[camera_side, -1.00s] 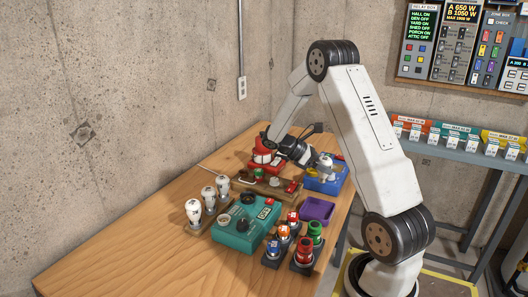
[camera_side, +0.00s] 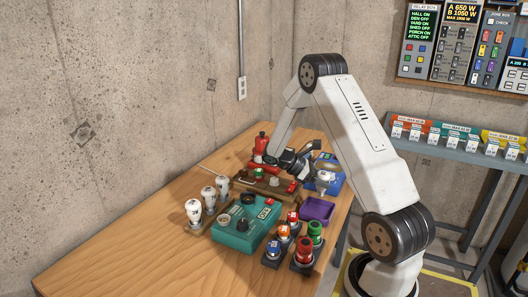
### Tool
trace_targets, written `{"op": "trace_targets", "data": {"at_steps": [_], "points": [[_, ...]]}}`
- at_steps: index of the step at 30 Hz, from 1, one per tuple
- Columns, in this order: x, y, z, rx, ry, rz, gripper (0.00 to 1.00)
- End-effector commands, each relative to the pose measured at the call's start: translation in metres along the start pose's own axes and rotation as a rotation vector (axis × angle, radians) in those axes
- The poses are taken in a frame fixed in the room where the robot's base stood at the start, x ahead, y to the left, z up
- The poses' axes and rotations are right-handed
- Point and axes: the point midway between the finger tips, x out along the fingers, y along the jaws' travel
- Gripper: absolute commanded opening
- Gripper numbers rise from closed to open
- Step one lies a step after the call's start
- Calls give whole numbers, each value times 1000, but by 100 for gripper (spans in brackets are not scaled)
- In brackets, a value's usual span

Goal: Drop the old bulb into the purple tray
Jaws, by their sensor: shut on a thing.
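The purple tray (camera_side: 317,210) lies on the wooden table, right of the teal device, and looks empty. My gripper (camera_side: 318,178) is above and behind the tray, in front of the blue box. It is shut on a whitish bulb (camera_side: 324,177), which it holds at its right end. The fingertips are small here and partly hidden by the bulb and the wrist.
A teal device (camera_side: 245,228) and a rack with several white bulbs (camera_side: 208,196) stand left of the tray. Several coloured fuses (camera_side: 304,250) stand in front. A blue box (camera_side: 330,168), a brown board (camera_side: 262,186) and a red bottle (camera_side: 261,143) are behind.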

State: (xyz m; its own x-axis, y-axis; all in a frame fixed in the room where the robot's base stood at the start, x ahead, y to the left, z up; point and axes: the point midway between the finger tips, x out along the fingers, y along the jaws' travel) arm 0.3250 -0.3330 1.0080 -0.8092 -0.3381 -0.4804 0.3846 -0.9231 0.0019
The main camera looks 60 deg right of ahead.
Motion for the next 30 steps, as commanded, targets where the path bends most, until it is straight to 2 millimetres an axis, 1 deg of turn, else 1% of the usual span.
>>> {"op": "trace_targets", "data": {"at_steps": [3,7,17,18,20,21,30], "points": [[4,0,-8,-2,-1,0,8],[7,0,-12,-1,0,0,8],[8,0,-14,0,0,1,8],[8,0,-14,0,0,0,74],[8,0,-14,0,0,0,93],[8,0,-14,0,0,0,100],[6,0,-14,0,0,1,100]]}}
